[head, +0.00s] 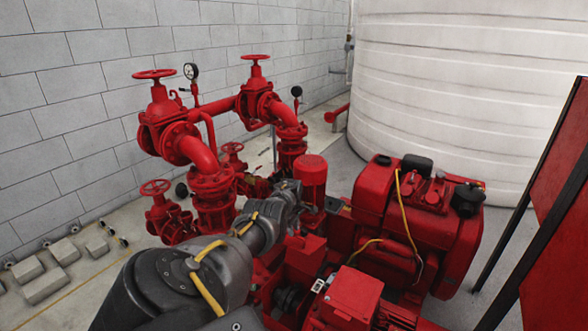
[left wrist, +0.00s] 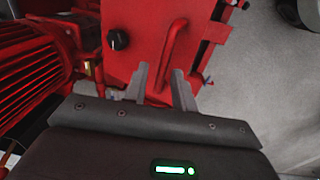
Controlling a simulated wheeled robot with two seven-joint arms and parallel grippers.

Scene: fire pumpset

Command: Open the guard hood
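In the left wrist view a red panel (left wrist: 140,25), probably the guard hood, carries a red bar handle (left wrist: 175,42) and a black knob. My left gripper (left wrist: 161,70) has its two grey fingers apart. The handle's lower end runs down into the gap between them; I cannot tell whether either finger touches it. In the head view my left arm reaches from the bottom over the red pump set, and its gripper (head: 291,188) is beside the upright red motor (head: 312,177). The panel and handle cannot be picked out there. My right gripper is not in view.
Red pipes and valves (head: 205,175) stand at left before a block wall. A red engine (head: 415,215) with yellow cables is at right. A large white tank (head: 450,90) fills the back. A red panel on a dark frame (head: 560,210) stands at far right.

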